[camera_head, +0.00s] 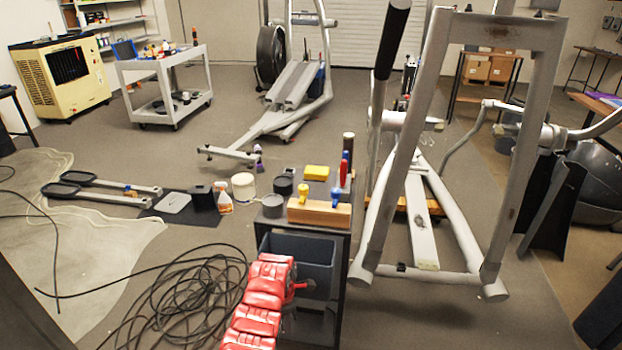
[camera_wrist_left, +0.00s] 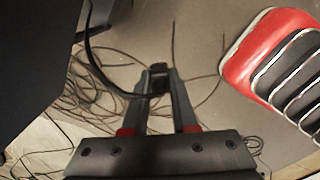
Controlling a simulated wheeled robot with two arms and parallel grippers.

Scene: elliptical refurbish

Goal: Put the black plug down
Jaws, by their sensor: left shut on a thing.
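In the left wrist view my left gripper (camera_wrist_left: 159,82) is shut on the black plug (camera_wrist_left: 158,72), a small dark block between the fingertips. A black cable (camera_wrist_left: 104,72) curves away from it to the upper left. Floor with loops of cable shows behind the plug, and the plug appears to be above it. In the head view the left gripper's fingers and the plug cannot be made out clearly. My right gripper is in neither view.
A black cable coil (camera_head: 190,300) lies on the floor at lower left. A dark cart (camera_head: 345,235) carries a wooden tool block (camera_head: 319,214), with a grey bin (camera_head: 318,262) below. A grey metal frame (camera_head: 520,150) stands at right.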

